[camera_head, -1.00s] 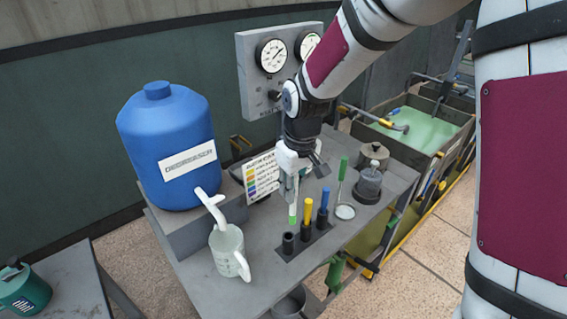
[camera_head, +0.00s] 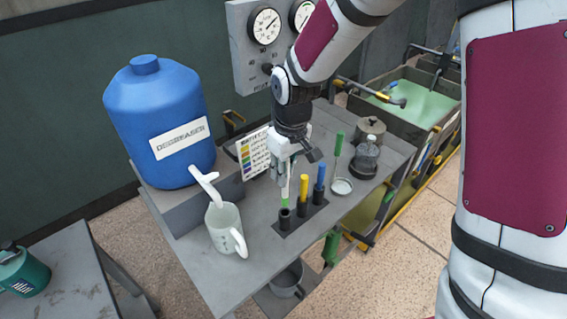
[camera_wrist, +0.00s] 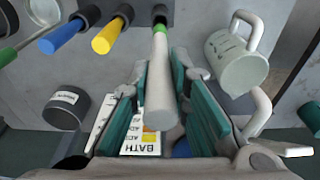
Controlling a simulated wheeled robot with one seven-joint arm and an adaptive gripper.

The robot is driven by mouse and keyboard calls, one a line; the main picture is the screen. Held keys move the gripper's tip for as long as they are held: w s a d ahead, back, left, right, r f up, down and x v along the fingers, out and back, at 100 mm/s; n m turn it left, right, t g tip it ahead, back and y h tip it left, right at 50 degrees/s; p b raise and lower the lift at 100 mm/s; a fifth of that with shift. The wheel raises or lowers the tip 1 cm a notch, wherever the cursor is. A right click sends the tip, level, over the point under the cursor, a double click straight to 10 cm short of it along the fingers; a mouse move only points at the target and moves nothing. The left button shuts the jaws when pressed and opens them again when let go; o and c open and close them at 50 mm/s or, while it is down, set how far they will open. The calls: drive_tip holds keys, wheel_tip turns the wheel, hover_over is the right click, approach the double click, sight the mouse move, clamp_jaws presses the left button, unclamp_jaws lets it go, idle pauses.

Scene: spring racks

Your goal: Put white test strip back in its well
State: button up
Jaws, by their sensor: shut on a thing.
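My gripper (camera_head: 283,172) is shut on the white test strip (camera_wrist: 160,92), which hangs down with its green tip (camera_head: 285,203) lowest. The strip lies between the two teal finger pads in the wrist view. Below the tip is a black well (camera_head: 285,221), the left one in a row on a dark base plate. The tip appears at or just above the well's mouth; I cannot tell whether it has entered. A yellow-handled strip (camera_head: 303,187) and a blue-handled strip (camera_head: 319,176) stand upright in the other two wells.
A white pitcher (camera_head: 225,232) stands left of the wells, near the blue degreaser jug (camera_head: 160,115). A colour chart (camera_head: 253,152) stands behind. A green-handled tool (camera_head: 338,145) and a glass jar (camera_head: 365,158) are to the right.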

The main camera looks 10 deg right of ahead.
sight(284, 203)
drive_tip(key=shift+f+b, duration=0.3)
drive_tip(key=shift+f, duration=0.85)
drive_tip(key=shift+f+b, duration=1.1)
drive_tip(key=shift+f, duration=3)
idle(1.1)
drive_tip(key=o, duration=0.9)
drive_tip(key=shift+r, duration=0.1)
drive_tip(key=r, duration=0.7)
drive_tip(key=s+r, duration=0.1)
drive_tip(key=r, duration=0.3)
drive_tip(key=shift+s+d+r, duration=0.1)
drive_tip(key=shift+d+r, duration=0.25)
drive_tip(key=shift+d, duration=0.05)
